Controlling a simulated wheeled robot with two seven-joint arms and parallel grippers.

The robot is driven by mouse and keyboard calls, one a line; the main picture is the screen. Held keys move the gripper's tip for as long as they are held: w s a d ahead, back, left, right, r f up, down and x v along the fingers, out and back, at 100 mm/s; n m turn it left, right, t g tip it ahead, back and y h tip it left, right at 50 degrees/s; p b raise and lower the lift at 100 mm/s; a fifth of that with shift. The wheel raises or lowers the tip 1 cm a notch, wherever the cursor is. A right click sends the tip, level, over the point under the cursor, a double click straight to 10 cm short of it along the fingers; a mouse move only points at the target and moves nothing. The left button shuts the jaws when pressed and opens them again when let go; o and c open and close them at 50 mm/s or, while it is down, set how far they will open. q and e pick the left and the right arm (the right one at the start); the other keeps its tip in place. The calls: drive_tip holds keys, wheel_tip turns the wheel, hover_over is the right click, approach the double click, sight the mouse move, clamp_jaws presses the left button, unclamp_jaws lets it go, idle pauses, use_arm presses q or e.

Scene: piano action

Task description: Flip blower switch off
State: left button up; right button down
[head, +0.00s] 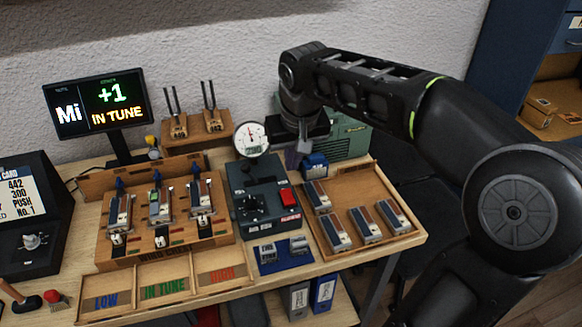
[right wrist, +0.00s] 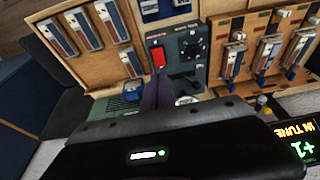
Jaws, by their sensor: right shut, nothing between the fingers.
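The blower box (head: 243,181) is a dark grey-green unit in the middle of the bench, with a round white gauge (head: 250,138) behind it. A red switch (head: 287,197) sits on its right side, beside a black knob (head: 250,204). Which way the switch is set I cannot tell. In the right wrist view the red switch (right wrist: 158,57) is just beyond the fingertips. My right gripper (head: 294,160) is shut and empty, pointing down behind the switch and apart from it. The closed fingers also show in the right wrist view (right wrist: 158,86). My left gripper is not in view.
A wooden tray (head: 378,180) with several reed blocks lies to the right. A blue block (head: 314,165) and a green machine (head: 347,138) stand close to my right gripper. A wooden rack (head: 120,258) with levers is at left, and a lit monitor (head: 98,103) stands behind.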

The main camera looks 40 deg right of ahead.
idle(0.3)
drive_tip(key=shift+w+d+r+n+g+y+b, duration=0.25)
drive_tip(key=shift+w+n, duration=0.45)
drive_tip(key=shift+n, duration=2.3)
drive_tip(key=shift+w+d+n+g+h+b, duration=0.1)
drive_tip(key=shift+w+n+g+b, duration=0.35)
drive_tip(key=shift+n, duration=2.55)
drive_tip(key=shift+w+d+r+n+g+y+b, duration=0.15)
drive_tip(key=shift+w+n+b, duration=0.5)
drive_tip(key=shift+n, duration=2.35)
drive_tip(key=shift+w, duration=0.25)
